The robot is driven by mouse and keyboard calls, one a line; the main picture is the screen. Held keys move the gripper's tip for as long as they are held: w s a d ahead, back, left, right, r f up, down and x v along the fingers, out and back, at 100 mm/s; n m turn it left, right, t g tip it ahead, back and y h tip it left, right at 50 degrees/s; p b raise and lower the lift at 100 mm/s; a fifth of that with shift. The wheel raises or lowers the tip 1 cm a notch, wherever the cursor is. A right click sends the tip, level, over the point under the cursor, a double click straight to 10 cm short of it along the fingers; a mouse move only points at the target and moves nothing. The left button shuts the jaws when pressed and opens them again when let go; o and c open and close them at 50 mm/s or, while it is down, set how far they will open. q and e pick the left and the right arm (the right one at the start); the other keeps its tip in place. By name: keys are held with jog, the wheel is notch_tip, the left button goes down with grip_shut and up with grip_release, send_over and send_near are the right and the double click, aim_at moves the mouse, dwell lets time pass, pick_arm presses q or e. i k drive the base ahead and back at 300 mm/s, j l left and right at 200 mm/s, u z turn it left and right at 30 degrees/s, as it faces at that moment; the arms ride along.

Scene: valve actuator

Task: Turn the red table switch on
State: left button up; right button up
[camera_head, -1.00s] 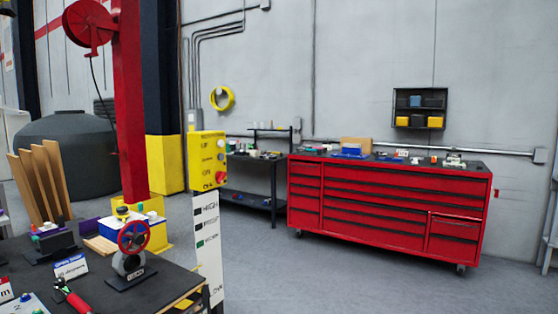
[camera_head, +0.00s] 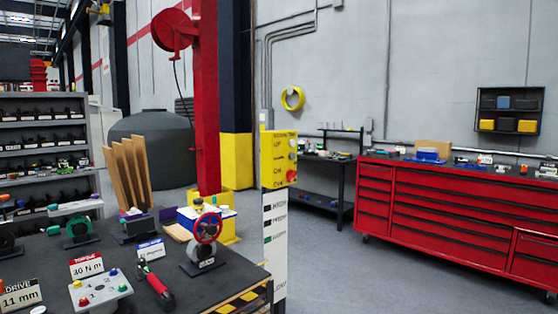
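No object is clearly marked as the red table switch. On the dark worktable (camera_head: 222,283) at lower left, a pale box (camera_head: 101,289) carries several small coloured knobs, one of them reddish; whether any is on cannot be told. A valve with a red handwheel (camera_head: 208,228) stands upright near the table's right end. A red-handled tool (camera_head: 157,287) lies between the box and the valve. A yellow control panel (camera_head: 278,158) with a red button stands on a white post behind the table. Neither of my grippers is in view.
Signs reading 30 N m (camera_head: 87,265) and 11 mm (camera_head: 21,295) stand on the table. Wooden boards (camera_head: 128,175) and a red post (camera_head: 205,110) rise behind it. A red tool cabinet (camera_head: 450,210) stands at right. The grey floor between table and cabinet is clear.

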aim_at(291, 174)
jog(key=i+l, duration=0.15)
jog(key=i, duration=0.2)
jog(key=i+l+u, duration=0.1)
jog(key=i, duration=0.3)
jog(key=i+l, duration=0.3)
jog(key=i+j+u, duration=0.05)
